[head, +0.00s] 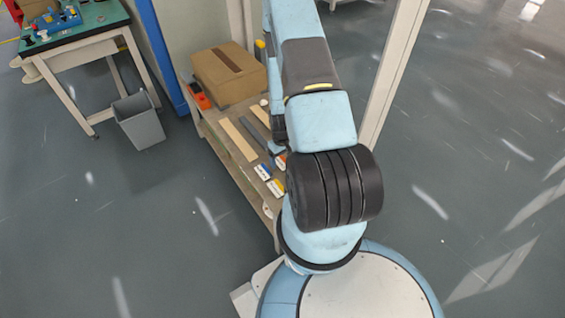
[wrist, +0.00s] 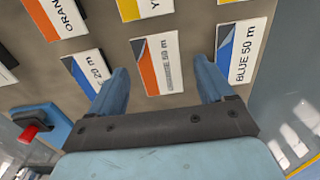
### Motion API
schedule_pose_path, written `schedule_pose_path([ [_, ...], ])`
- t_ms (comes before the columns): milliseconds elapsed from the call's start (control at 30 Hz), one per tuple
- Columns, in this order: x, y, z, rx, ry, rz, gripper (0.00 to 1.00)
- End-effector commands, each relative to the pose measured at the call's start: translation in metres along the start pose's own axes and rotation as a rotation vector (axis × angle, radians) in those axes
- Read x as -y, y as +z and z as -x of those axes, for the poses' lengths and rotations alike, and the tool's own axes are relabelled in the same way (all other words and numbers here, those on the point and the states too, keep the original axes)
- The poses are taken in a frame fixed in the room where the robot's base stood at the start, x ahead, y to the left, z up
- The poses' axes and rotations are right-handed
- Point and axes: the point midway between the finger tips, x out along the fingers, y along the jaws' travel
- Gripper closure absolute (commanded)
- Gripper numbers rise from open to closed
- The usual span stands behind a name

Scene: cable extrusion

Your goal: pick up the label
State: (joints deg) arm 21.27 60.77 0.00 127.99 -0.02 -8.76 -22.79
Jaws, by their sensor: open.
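In the wrist view my gripper (wrist: 160,76) is open, its two blue fingers spread over a brown board with nothing between them in their grip. A white label with an orange and grey corner (wrist: 158,65) lies between the fingers; its print ends in "50 m" and the first word is blurred. A label ending in "20 m" (wrist: 88,70) lies by the left finger. An orange-cornered label (wrist: 56,16) lies at the upper left. In the head view, small labels (head: 263,172) lie on the bench.
The wooden bench (head: 222,150) carries a cardboard box (head: 229,73) and flat strips (head: 238,139). A blue tool with a red knob (wrist: 38,126) is at the wrist view's lower left. A grey bin (head: 139,121) and a green-topped table (head: 75,25) stand left.

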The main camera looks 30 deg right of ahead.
Motion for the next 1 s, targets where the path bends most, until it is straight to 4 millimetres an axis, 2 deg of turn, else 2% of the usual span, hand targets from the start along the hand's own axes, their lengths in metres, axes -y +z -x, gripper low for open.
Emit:
schedule_pose_path([
  [567, -0.0002, 0.0, -0.0037, 0.0, 0.0, 0.0, 0.19],
  [1000, -0.0004, 0.0001, -0.0036, 0.0, 0.0, -0.001, 0.61],
])
